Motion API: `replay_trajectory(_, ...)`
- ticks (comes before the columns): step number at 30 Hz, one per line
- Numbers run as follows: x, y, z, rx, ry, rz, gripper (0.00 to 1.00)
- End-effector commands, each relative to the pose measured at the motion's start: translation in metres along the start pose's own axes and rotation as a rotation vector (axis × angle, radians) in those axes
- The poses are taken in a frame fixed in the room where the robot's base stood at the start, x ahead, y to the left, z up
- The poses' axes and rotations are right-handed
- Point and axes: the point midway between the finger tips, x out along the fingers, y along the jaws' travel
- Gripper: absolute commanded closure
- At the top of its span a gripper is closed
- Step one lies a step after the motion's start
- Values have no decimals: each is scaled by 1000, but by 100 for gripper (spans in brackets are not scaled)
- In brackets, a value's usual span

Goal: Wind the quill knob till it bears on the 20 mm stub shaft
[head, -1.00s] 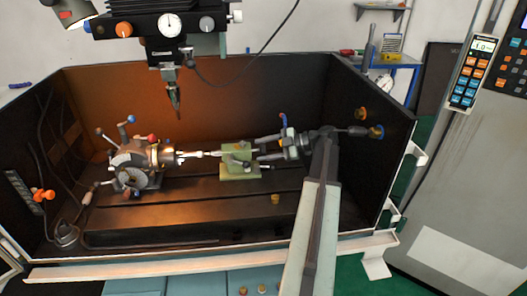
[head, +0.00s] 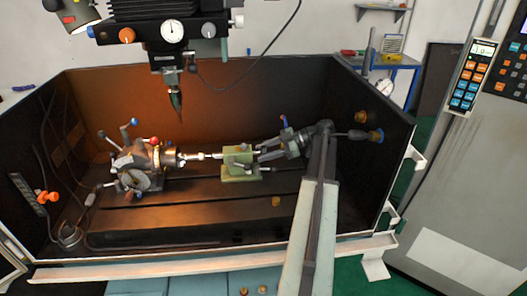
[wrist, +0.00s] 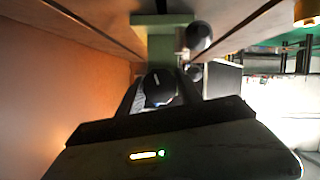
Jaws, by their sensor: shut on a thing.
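The green tailstock (head: 238,172) stands on the dark bed in the head view. The bright stub shaft (head: 200,156) lies between it and the chuck (head: 140,163) on the left. My gripper (head: 256,152) reaches in from the right at the tailstock's right end. In the wrist view the dark round quill knob (wrist: 160,88) sits between my fingers, and my gripper is shut on it. My fingers hide the knob in the head view. The quill tip and shaft end are too small to tell whether they touch.
A spindle head (head: 172,35) with a pointed tool hangs above the bed. The enclosure's right wall (head: 372,165) is close beside my arm. A small brass piece (head: 276,201) lies on the bare front of the bed. A round grey knob (wrist: 198,35) shows beyond my fingers.

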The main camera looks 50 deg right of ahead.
Motion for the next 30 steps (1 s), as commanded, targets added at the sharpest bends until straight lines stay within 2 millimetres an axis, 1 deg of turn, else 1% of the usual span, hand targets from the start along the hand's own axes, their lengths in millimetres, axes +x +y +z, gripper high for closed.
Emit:
replay_trajectory(1,-1,3,1,38,-2,-15,99)
replay_trajectory(6,-1,2,2,179,-3,-72,99)
replay_trajectory(15,-1,2,2,369,-3,-149,99)
replay_trajectory(21,-1,2,2,442,-3,-179,99)
replay_trajectory(30,-2,1,1,481,-3,-194,99)
